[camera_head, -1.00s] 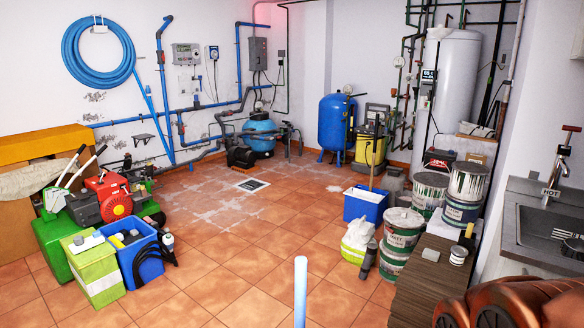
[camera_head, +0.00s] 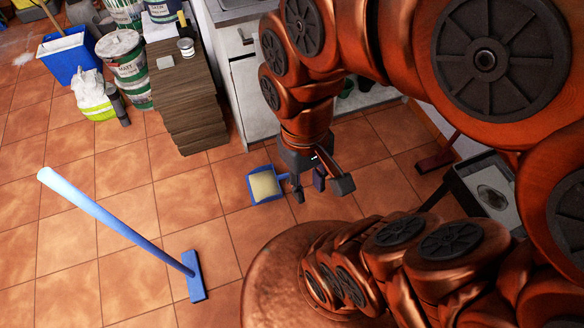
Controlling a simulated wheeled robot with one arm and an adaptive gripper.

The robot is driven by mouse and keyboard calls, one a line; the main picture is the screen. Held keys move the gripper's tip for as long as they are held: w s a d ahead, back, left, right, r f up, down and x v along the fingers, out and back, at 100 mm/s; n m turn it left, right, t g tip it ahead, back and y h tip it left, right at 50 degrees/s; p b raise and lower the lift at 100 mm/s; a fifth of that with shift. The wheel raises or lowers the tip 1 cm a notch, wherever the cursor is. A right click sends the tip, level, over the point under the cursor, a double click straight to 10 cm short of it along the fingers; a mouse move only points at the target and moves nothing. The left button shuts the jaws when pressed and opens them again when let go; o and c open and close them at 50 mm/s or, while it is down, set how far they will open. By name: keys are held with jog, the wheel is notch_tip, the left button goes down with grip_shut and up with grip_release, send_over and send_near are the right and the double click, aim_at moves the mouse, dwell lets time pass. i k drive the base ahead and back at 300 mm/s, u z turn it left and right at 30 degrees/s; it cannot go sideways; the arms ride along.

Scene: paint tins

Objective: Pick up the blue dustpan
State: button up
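The blue dustpan (camera_head: 251,187) lies on the tiled floor near the cabinet, just left of my gripper. A beige area fills most of its pan. Its short blue handle points right, towards my gripper, and passes behind the nearer finger. My gripper (camera_head: 320,189) hangs low from the arm, with its dark fingers spread apart. A small dark bluish piece shows between the fingers; I cannot tell whether it is the handle's end or part of the gripper. Contact with the dustpan is not clear.
A blue broom (camera_head: 115,218) stands tilted on the floor at left. A stack of brown boards (camera_head: 185,100) and a white cabinet (camera_head: 253,105) are behind the dustpan. Paint tins (camera_head: 126,72) and a blue bucket (camera_head: 66,56) stand at upper left. Floor left of the dustpan is clear.

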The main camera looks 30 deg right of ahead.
aim_at(264, 185)
jog(key=u, duration=2.75)
jog(key=k, duration=0.75)
jog(key=z, duration=1.25)
